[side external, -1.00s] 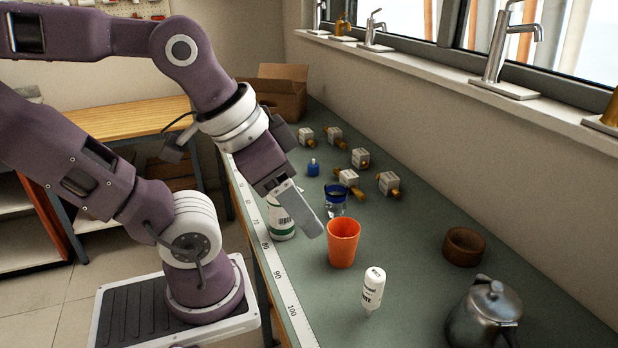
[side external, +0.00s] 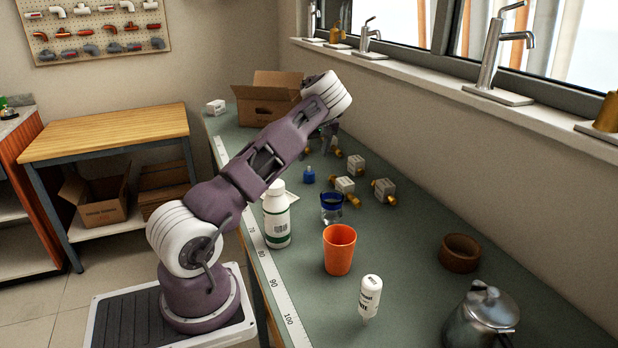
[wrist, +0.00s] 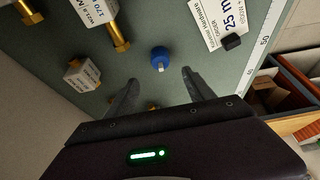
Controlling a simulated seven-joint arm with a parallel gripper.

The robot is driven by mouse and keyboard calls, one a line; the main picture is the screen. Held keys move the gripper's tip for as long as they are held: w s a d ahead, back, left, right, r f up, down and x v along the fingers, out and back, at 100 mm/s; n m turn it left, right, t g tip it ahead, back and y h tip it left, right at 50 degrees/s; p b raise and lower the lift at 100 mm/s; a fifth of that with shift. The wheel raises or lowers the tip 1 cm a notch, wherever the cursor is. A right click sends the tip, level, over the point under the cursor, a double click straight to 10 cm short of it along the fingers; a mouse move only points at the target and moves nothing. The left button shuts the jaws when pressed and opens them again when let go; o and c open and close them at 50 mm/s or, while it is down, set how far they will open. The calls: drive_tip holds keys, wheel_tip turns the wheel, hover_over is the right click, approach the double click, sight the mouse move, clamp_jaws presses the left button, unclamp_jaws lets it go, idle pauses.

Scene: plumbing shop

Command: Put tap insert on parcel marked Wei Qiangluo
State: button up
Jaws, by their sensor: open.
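Several white, printed block-shaped pieces with brass fittings at them lie on the green bench; one is at mid-bench (side external: 345,185) and another shows at the top of the wrist view (wrist: 95,10). I cannot tell which thing is the tap insert, and no marking reads Wei Qiangluo. A small blue piece with a pale stem (wrist: 159,58) stands just beyond my fingers; it also shows in the side view (side external: 309,175). My gripper (wrist: 160,82) is open and empty, pointing toward the blue piece.
A white label card with a black piece (wrist: 231,42) lies near the ruler edge. An open carton (side external: 267,105) is behind.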

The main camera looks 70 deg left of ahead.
sight(309, 167)
drive_tip(key=x, duration=0.8)
drive_tip(key=shift+a+f, duration=0.1)
drive_tip(key=shift+a, duration=0.15)
drive_tip(key=shift+c, duration=0.4)
clamp_jaws()
wheel_tip(309, 167, up, 10)
drive_tip(key=shift+r, duration=0.1)
